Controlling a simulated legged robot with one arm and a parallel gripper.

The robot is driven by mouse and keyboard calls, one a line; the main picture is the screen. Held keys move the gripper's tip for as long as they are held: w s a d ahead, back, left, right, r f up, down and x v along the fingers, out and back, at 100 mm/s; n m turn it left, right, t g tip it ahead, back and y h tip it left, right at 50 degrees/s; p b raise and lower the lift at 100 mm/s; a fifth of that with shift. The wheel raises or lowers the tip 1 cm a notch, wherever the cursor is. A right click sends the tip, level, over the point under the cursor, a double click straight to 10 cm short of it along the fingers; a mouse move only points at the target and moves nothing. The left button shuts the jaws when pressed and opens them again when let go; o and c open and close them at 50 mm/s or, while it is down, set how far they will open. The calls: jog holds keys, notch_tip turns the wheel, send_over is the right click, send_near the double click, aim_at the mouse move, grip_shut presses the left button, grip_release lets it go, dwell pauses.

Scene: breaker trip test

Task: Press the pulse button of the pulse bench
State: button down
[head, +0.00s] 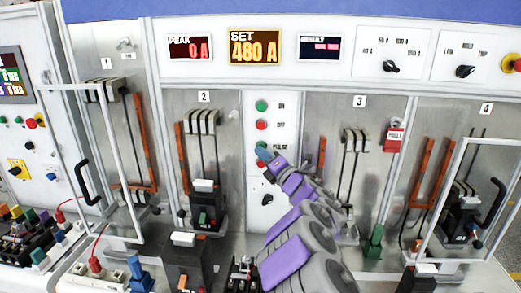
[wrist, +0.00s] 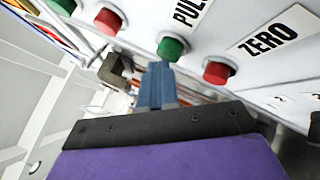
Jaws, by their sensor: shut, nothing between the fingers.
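The pulse bench (head: 345,75) fills the head view. Its pulse button, the green one beside the PULSE label, shows at the column's middle, largely covered by my arm's tip. In the wrist view the green pulse button (wrist: 172,47) sits under a partly cut-off "PUL" label (wrist: 190,12). My gripper (head: 263,153) is shut and empty, its blue fingers (wrist: 157,72) pointing at the panel. The fingertips appear just below and left of the green button in the wrist view. I cannot tell whether they touch it.
A red button (wrist: 217,72) by the ZERO label (wrist: 268,36) is close on the right in the wrist view. A green ON button (head: 261,106) and red OFF button (head: 261,125) sit above. Open clear doors (head: 131,160) and breakers stand on both sides. The SET display (head: 255,47) reads 480 A.

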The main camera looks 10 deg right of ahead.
jog(key=shift+w, duration=0.25)
jog(key=shift+s, duration=0.2)
dwell(0.4)
jog(key=shift+s+a+b, duration=0.25)
jog(key=shift+s+b, duration=0.3)
jog(key=shift+s, duration=0.15)
jog(key=s, duration=0.1)
jog(key=s+a+b, duration=0.1)
jog(key=s, duration=0.1)
jog(key=s+b, duration=0.1)
jog(key=shift+s+a, duration=0.3)
jog(key=shift+s, duration=0.05)
jog(key=shift+r, duration=0.1)
dwell(0.3)
